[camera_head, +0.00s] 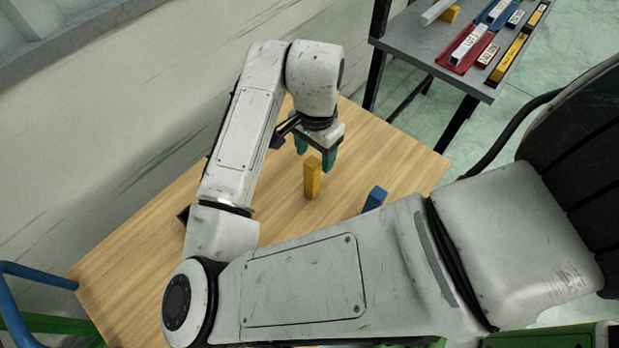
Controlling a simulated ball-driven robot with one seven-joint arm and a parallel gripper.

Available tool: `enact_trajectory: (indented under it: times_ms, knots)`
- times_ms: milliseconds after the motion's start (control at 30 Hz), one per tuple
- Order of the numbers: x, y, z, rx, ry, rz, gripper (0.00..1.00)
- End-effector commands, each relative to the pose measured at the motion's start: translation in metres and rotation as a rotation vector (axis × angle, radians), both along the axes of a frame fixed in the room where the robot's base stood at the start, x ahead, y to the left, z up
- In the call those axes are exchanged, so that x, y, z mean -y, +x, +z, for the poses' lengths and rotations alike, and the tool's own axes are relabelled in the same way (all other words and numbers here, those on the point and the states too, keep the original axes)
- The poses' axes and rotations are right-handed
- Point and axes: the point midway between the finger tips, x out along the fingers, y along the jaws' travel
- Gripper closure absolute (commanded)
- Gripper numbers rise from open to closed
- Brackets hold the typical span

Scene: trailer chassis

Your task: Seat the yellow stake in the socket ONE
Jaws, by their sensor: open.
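A yellow stake (313,180) stands upright on the wooden table top. My gripper (314,154) points down just behind the stake's top in this view, with its two teal fingers apart. I cannot tell whether the fingers are around the stake or beyond it. No socket marked ONE can be made out; my arm covers much of the near side of the table.
A blue block (376,196) stands on the wooden table (408,162), partly hidden by my arm. A grey table (408,37) at upper right holds a red tray (455,66) and several labelled bars. A wall panel runs along the left.

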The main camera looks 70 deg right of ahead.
Motion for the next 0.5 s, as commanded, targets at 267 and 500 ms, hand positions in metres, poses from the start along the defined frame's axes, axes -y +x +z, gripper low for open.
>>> enact_trajectory:
  times_ms: [267, 500]
  knots:
    - [-0.001, 0.001, -0.021, -0.001, 0.000, 0.001, 0.38]
    - [-0.003, 0.005, -0.054, -0.003, 0.000, 0.002, 0.38]
